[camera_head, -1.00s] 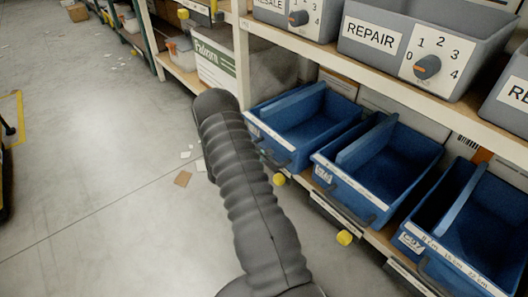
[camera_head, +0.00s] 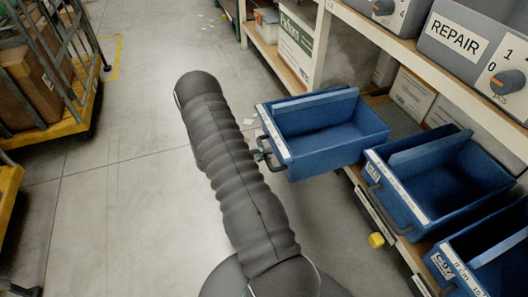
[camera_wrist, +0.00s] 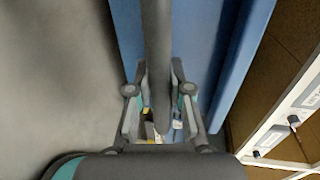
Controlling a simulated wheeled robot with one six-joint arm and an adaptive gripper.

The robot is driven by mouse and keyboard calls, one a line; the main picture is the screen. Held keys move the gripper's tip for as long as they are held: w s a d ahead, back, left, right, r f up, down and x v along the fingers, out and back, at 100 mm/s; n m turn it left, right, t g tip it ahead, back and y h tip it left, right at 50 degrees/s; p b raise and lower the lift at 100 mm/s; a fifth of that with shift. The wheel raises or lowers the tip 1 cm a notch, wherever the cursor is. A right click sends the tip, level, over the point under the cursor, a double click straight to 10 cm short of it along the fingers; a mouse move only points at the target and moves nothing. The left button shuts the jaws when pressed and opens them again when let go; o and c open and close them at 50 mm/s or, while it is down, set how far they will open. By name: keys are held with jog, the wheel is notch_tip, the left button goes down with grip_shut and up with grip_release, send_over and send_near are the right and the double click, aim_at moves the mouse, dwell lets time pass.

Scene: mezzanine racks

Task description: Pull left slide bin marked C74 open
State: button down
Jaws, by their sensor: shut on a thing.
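The left blue slide bin (camera_head: 325,130) is pulled out from the lower shelf and juts over the aisle in the head view. Its marking is too small to read. My gripper (camera_head: 262,155) is at its front, mostly hidden behind my arm. In the wrist view, my gripper (camera_wrist: 160,100) is shut on the bin's dark handle (camera_wrist: 157,50), which runs between the two fingers. The bin's blue front (camera_wrist: 195,45) fills the area beyond the fingers.
A middle blue bin (camera_head: 440,180) and a right blue bin (camera_head: 490,255) sit on the lower shelf. Grey REPAIR bins (camera_head: 470,45) stand above. A yellow-based cage trolley (camera_head: 75,115) is at the left. The grey floor (camera_head: 130,185) between is clear.

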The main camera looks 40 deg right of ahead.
jog(key=shift+w+a, duration=0.15)
jog(key=c, duration=1)
grip_release()
jog(key=shift+c, duration=0.2)
jog(key=v, duration=1.2)
